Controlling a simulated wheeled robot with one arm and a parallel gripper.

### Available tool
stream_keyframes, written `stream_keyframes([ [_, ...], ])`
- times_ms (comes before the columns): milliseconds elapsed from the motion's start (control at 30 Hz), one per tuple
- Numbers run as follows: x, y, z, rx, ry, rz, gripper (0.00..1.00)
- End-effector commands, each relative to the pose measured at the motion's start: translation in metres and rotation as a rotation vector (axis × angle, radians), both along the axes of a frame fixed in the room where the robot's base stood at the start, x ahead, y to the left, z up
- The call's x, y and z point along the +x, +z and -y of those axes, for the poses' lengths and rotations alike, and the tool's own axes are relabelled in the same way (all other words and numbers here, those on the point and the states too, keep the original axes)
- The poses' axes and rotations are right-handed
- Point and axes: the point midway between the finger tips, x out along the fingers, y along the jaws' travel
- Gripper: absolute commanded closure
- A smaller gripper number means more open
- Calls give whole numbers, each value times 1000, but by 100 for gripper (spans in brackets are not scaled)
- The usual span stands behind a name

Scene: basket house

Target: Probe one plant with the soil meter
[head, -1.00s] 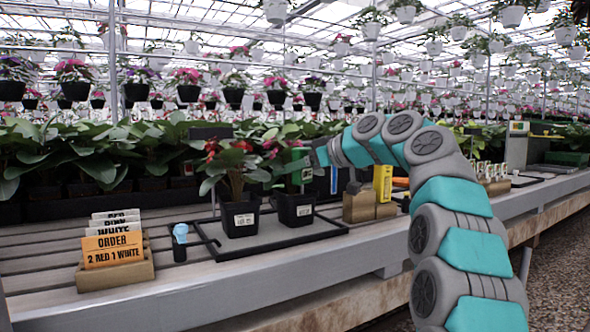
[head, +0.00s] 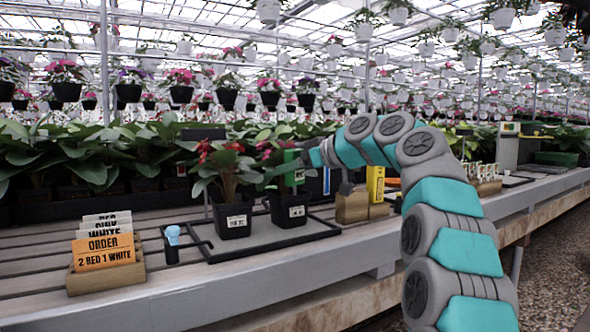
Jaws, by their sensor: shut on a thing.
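Two potted plants with red flowers stand side by side in black pots with white labels, the left plant (head: 228,180) and the right plant (head: 289,208). My gripper (head: 305,158) reaches in from the right at the height of the right plant's leaves. It is shut on a green object, apparently the soil meter (head: 293,168), held above the right pot. The finger shapes are small and partly hidden. I cannot make out the meter's probe or tell whether it touches the soil.
Both pots stand on a dark tray (head: 318,234) on the slatted bench. A blue-topped holder (head: 172,240) and a wooden box of order cards (head: 105,275) stand to the left. Wooden blocks (head: 352,207) with a yellow box (head: 375,185) stand right. Leafy plants crowd behind.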

Motion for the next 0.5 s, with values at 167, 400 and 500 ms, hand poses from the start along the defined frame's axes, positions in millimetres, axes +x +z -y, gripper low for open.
stream_keyframes([
  [167, 0, 0, 0, 0, 0, 0, 93],
  [400, 0, 0, 0, 0, 0, 0, 13],
  [500, 0, 0, 0, 0, 0, 0, 2],
])
